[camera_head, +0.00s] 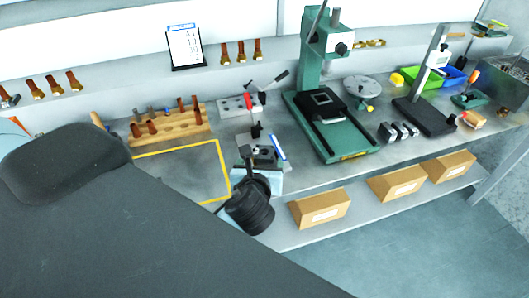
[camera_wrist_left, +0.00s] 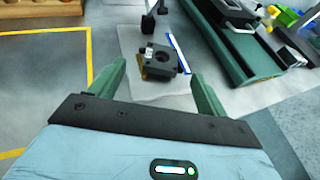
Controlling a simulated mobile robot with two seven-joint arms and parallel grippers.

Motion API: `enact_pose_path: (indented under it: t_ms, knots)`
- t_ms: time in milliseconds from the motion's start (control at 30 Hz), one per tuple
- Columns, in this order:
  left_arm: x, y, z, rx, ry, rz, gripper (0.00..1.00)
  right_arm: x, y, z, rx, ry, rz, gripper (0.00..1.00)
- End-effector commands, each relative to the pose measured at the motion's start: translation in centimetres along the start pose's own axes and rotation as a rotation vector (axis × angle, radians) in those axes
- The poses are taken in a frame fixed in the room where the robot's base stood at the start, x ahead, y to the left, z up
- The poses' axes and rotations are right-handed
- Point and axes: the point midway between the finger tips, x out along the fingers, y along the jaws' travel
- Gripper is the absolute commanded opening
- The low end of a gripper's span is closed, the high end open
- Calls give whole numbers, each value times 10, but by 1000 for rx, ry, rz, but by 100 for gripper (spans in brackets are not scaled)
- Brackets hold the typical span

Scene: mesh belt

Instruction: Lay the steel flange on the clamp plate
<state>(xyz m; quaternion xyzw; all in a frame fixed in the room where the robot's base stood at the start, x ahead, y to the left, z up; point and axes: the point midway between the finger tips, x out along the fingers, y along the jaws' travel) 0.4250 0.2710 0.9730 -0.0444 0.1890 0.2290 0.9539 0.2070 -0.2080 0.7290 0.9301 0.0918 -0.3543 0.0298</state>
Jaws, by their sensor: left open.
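A dark grey block with a round bore (camera_wrist_left: 158,61), the only flange-like part near my gripper, lies on a light sheet in the left wrist view. In the head view it shows small and partly covered (camera_head: 264,154). I cannot tell for sure that it is the steel flange. My left gripper (camera_wrist_left: 158,74) is open, its green fingers apart on the near side of the block, with nothing held. In the head view the left gripper (camera_head: 262,170) is at the bench's front edge. A grey plate with dark holes and a red-handled lever (camera_head: 238,104), possibly the clamp plate, lies behind the block.
A green press (camera_head: 310,100) stands right of the block, with a blue strip (camera_head: 278,147) between. A wooden rack (camera_head: 168,125) stands behind a yellow-outlined area (camera_head: 190,170), which is clear. Cardboard bins (camera_head: 320,208) sit on the lower shelf. My dark arm covers the lower left.

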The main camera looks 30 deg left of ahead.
Motion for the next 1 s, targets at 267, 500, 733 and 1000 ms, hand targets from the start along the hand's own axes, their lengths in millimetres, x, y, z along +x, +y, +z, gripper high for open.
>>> enact_pose_path:
  t_ms: [267, 500, 733, 1000]
  knots:
    - [14, 0, 0, -2, 0, 0, 76, 1, 1, -3, -1, 6, 1, 0]
    - [44, -4, -3, -2, 1, 2, 76, 1, 1, -4, -1, 8, 1, 0]
    - [63, -4, -2, -3, -1, 0, 76, 1, 1, -8, -2, 15, 2, 0]
    - [63, -4, -3, -2, 0, 0, 71, 1, 1, -7, -1, 15, 2, 0]
